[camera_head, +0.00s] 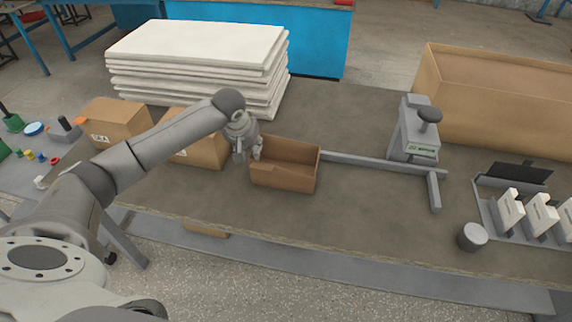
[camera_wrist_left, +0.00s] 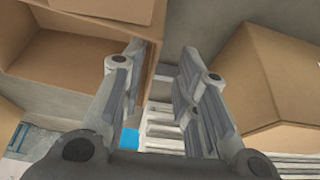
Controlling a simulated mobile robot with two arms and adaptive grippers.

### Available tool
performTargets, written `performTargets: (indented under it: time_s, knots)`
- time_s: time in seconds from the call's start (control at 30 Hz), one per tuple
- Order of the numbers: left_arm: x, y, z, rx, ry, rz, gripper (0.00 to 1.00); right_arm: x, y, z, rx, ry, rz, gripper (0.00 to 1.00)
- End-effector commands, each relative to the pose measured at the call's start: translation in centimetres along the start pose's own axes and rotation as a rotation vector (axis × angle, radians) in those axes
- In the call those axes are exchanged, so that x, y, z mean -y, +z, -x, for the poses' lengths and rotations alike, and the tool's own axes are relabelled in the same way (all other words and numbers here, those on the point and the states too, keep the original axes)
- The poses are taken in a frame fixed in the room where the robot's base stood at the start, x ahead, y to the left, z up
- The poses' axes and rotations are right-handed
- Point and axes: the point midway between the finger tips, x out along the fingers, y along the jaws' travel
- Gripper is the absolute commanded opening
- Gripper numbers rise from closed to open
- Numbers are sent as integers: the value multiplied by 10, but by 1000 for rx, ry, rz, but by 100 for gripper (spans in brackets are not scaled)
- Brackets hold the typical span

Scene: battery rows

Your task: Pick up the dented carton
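An open-topped brown carton (camera_head: 283,178) stands on the table just right of my left gripper (camera_head: 247,156). A closed brown carton (camera_head: 203,152) stands just left of the gripper, partly behind my arm. Another closed carton (camera_head: 112,120) is farther left. I cannot make out a clear dent on any of them. In the left wrist view my gripper (camera_wrist_left: 162,68) has its fingers apart, with the open carton (camera_wrist_left: 65,62) at left and a closed carton (camera_wrist_left: 268,85) at right. An edge of the open carton shows between the fingers; whether they touch it I cannot tell.
A stack of white slabs (camera_head: 195,58) stands behind the cartons. A grey rail (camera_head: 375,163) and a grey device (camera_head: 413,132) are to the right. A large carton (camera_head: 490,100) is at back right, with a slotted rack (camera_head: 530,215) and grey cylinder (camera_head: 472,237) in front.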

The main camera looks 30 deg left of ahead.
Motion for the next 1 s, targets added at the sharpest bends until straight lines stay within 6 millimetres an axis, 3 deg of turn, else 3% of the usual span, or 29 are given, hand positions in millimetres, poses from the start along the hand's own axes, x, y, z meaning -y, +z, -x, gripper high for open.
performTargets:
  time_s: [0.27,0.4,0.6,1.0]
  knots:
    - [-2,-2,-18,1,0,0,29,-2,-12,2,-18,2,0,0]
    - [-6,-7,-35,0,0,-1,29,-2,-22,5,-35,2,-1,0]
    - [-7,-8,-57,0,-1,-1,29,0,-23,6,-36,0,-2,0]
    - [-7,-8,-63,-1,0,-2,29,2,-15,6,-23,-2,-2,0]
